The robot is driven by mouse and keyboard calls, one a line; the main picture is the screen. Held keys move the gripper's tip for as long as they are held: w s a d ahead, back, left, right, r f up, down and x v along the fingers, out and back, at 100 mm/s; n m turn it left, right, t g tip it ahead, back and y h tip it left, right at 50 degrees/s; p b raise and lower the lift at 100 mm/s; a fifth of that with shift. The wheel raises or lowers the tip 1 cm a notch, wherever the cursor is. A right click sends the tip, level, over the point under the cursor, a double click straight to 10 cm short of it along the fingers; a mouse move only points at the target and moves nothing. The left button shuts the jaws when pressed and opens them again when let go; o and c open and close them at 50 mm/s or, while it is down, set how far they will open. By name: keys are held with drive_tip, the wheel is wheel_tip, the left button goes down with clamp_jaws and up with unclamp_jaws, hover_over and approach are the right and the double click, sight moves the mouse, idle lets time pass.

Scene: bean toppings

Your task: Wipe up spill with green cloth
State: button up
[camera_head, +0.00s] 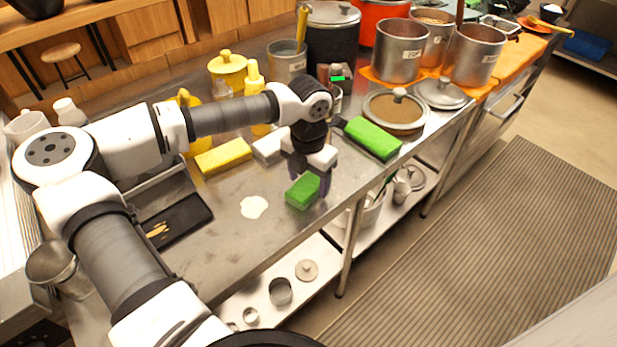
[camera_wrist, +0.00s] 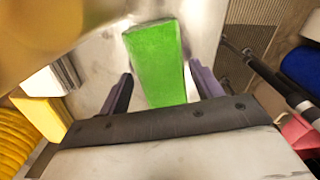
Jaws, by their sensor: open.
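A green cloth (camera_head: 303,191), shaped like a block, lies on the steel counter under my gripper. It also shows in the wrist view (camera_wrist: 157,62), between the two fingers. My gripper (camera_head: 312,183) is open, and in the wrist view its fingers (camera_wrist: 160,92) stand on either side of the cloth's near end, with gaps visible. A white spill (camera_head: 254,207) lies flat on the counter to the left of the cloth, apart from it. A second, longer green block (camera_head: 373,138) lies farther back to the right.
A yellow block (camera_head: 223,156) and a white block (camera_head: 269,149) lie behind the spill. A black tray (camera_head: 172,222) is to its left. A lidded pan (camera_head: 395,110) and steel pots (camera_head: 400,50) stand at the back right. The counter's front edge is close to the cloth.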

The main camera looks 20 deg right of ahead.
sight(308, 182)
drive_tip(key=shift+c, duration=0.2)
drive_tip(key=c, duration=0.7)
drive_tip(key=shift+r+p, duration=1.05)
drive_tip(key=shift+r, duration=1.5)
